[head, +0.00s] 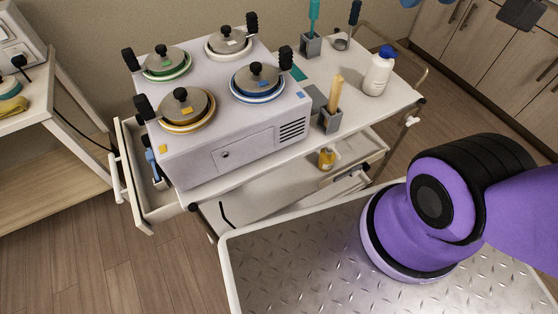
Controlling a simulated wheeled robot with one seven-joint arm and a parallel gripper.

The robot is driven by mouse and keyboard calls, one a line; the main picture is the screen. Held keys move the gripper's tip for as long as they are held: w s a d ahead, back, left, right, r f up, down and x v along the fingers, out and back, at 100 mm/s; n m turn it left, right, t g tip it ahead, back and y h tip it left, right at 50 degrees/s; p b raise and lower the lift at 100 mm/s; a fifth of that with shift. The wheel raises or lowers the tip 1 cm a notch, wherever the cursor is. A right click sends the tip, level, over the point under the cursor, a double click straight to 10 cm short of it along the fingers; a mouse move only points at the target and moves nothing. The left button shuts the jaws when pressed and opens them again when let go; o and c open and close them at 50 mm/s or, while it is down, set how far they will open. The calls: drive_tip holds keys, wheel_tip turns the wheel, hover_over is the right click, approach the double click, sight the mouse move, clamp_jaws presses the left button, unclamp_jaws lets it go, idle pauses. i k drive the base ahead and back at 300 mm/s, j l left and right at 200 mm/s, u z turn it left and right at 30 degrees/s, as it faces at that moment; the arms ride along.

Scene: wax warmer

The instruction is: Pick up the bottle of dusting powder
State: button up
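A white bottle with a blue cap (377,76), which looks like the dusting powder, stands upright on the right part of the trolley top (350,107). Its label cannot be read. My purple arm shows at the right of the head view, in front of the trolley. My gripper is not in view, so its state and its distance from the bottle cannot be seen.
A wax warmer (225,149) with several lidded pots fills the trolley's left part. A grey holder with wooden sticks (331,119) stands left of the bottle; another holder (311,44) is behind. An open side drawer (152,206) juts left. A yellow bottle (326,159) sits lower down.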

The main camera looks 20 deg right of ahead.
sight(381, 66)
drive_tip(key=i+z, duration=0.1)
drive_tip(key=z, duration=0.75)
